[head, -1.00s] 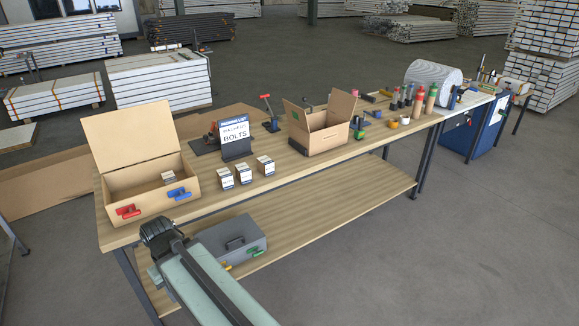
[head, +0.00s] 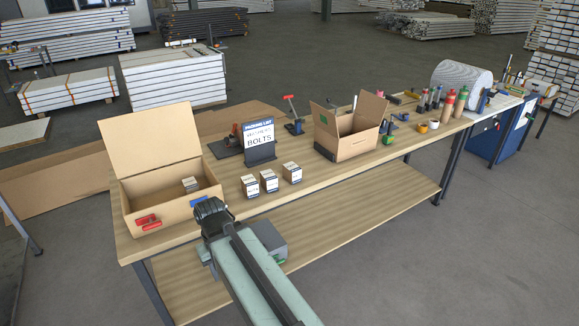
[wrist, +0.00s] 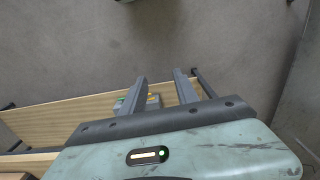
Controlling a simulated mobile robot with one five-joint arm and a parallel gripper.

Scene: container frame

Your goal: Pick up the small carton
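Three small white-and-dark labelled cartons stand in a row on the workbench: the left one (head: 250,186), the middle one (head: 269,181) and the right one (head: 292,172). Another small carton (head: 190,185) sits inside the open cardboard box at the left. My gripper (head: 210,208) is at the bench's front edge, left of and nearer than the row. In the wrist view its two fingers (wrist: 160,80) are spread apart with nothing between them. No small carton is recognisable in the wrist view.
The open-lidded box (head: 150,210) has red and blue clamps on its front. An open carton (head: 345,147) is to the right, with bottles beyond. A grey toolbox (head: 272,242) lies on the lower shelf (head: 340,222), partly hidden by my arm.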

